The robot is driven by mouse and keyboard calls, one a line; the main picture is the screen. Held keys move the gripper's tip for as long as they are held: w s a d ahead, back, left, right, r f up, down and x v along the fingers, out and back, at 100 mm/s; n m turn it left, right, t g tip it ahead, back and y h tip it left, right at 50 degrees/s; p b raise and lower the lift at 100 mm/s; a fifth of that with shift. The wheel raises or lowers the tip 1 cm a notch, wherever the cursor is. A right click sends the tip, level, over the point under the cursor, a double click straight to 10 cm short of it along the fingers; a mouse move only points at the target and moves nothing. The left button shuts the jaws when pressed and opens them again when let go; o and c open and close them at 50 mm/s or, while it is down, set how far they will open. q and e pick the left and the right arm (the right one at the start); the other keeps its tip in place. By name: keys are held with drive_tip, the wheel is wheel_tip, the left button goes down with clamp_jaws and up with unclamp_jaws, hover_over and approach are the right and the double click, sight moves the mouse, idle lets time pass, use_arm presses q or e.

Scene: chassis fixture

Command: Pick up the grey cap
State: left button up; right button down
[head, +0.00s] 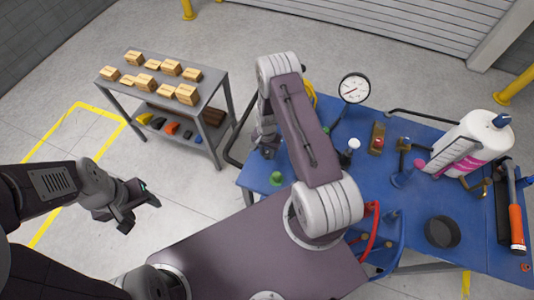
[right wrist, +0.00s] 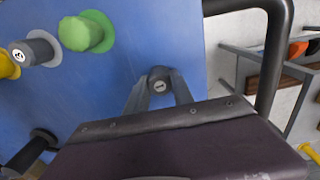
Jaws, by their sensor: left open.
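A dark grey round cap (right wrist: 160,80) with a pale mark on its end shows in the right wrist view, over the blue table's edge side. My right gripper (right wrist: 159,92) has one finger on each side of it, very close; I cannot tell whether they press on it. In the head view my right gripper is mostly hidden behind its own arm, near the table's left edge. Another grey cap (right wrist: 38,49) with a white mark stands farther left in the wrist view. My left gripper (head: 138,205) is open and empty, over the floor left of the table.
A green cap (right wrist: 84,32) stands near the grey ones; it shows in the head view too (head: 277,178). The blue table (head: 400,215) carries a gauge (head: 354,88), a white bottle (head: 470,143) and a black ring (head: 442,232). A shelf cart (head: 212,95) with boxes stands left.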

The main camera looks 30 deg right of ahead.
drive_tip(key=shift+w, duration=0.1)
idle(0.3)
drive_tip(key=shift+r, duration=0.35)
drive_tip(key=r+b, duration=0.2)
drive_tip(key=r, duration=0.1)
drive_tip(key=shift+s+d+r, duration=0.2)
drive_tip(key=shift+d+r, duration=0.05)
drive_tip(key=shift+d, duration=0.15)
drive_tip(key=s+d+r+b, duration=0.3)
drive_tip(key=s+d+r, duration=0.3)
drive_tip(key=d, duration=0.2)
drive_tip(key=shift+s+d+r, duration=0.2)
drive_tip(key=shift+d+r, duration=0.15)
drive_tip(key=shift+r, duration=0.05)
